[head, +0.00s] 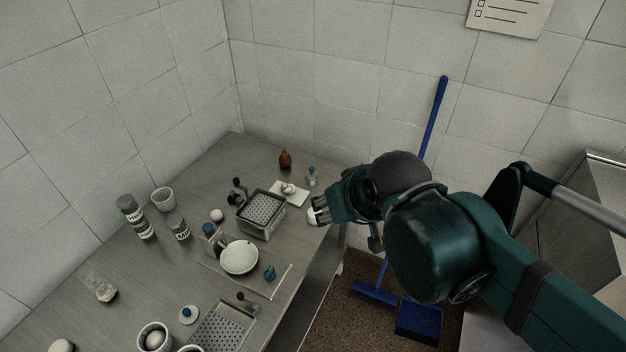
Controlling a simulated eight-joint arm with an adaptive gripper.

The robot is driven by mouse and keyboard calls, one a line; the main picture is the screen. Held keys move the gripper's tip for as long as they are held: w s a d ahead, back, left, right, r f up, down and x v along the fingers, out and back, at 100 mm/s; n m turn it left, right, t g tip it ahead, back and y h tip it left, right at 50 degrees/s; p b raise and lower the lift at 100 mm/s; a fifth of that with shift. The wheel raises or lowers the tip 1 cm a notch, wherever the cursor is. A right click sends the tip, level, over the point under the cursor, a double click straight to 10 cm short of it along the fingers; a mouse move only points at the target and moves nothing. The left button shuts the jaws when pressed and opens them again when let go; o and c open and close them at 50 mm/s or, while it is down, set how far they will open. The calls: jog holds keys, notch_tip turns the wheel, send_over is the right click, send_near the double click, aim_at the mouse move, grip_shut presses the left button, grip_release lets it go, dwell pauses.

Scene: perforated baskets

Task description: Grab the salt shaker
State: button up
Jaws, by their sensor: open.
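A small clear shaker with a blue-grey cap (312,177) stands upright near the back right edge of the metal table; it looks like the salt shaker, but it is too small to be sure. My gripper (318,214) is over the table's right edge, in front of the shaker and apart from it in the picture. Its pale fingertips point left toward the table. It is open, and I see nothing held in it. Part of the gripper is hidden behind my own wrist.
The metal table (165,262) has a perforated basket (263,208), a white board (290,193), a brown bottle (285,159), a white bowl (239,257), and labelled jars (180,227). A second perforated basket (222,328) is at the front. A blue broom (434,115) leans on the wall.

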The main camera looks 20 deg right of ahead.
jog(key=shift+c, duration=1)
jog(key=shift+w, duration=0.1)
jog(key=n+g, duration=0.5)
jog(key=n, duration=0.6)
send_over(313, 168)
jog(key=s+a, duration=0.3)
jog(key=s, duration=0.6)
notch_tip(313, 168, down, 10)
jog(key=w+d+f+n, duration=0.1)
jog(key=w+f, duration=0.1)
jog(key=f, duration=0.2)
jog(key=w+d+f+n+g, duration=0.1)
jog(key=w+f, duration=0.2)
jog(key=f, duration=0.1)
jog(key=w+d+f+n+g, duration=0.1)
jog(key=w+f, duration=0.2)
jog(key=f, duration=0.1)
jog(key=shift+w+b, duration=0.25)
jog(key=shift+b, duration=0.05)
jog(key=shift+w+f, duration=0.2)
jog(key=shift+f, duration=0.25)
